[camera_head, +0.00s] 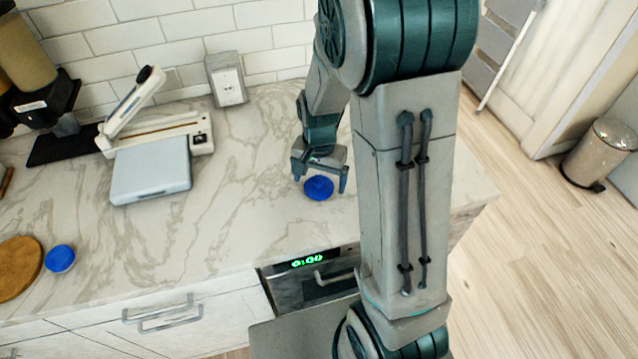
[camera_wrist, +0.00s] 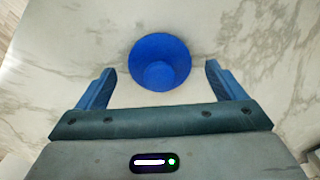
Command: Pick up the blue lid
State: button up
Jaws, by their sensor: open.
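A round blue lid (camera_head: 318,188) with a smaller raised middle lies on the marble counter. In the wrist view the blue lid (camera_wrist: 160,58) sits centred between the fingertips and reaches a little beyond them. My gripper (camera_head: 320,182) is open and empty, pointing down over this lid, with one finger to each side. Its fingers (camera_wrist: 160,70) also show in the wrist view, both apart from the lid. The exact height gap is hard to tell. A second round blue object (camera_head: 60,258) lies at the counter's left front.
A round wooden board (camera_head: 18,268) lies beside the second blue object. A white-and-grey appliance (camera_head: 152,168) and a dark coffee machine (camera_head: 40,100) stand at the back left. An outlet box (camera_head: 227,80) is by the tiled wall. The counter around the lid is clear.

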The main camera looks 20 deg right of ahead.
jog(key=shift+f, duration=0.25)
jog(key=c, duration=1.1)
jog(key=shift+o, duration=0.2)
jog(key=shift+r, duration=0.1)
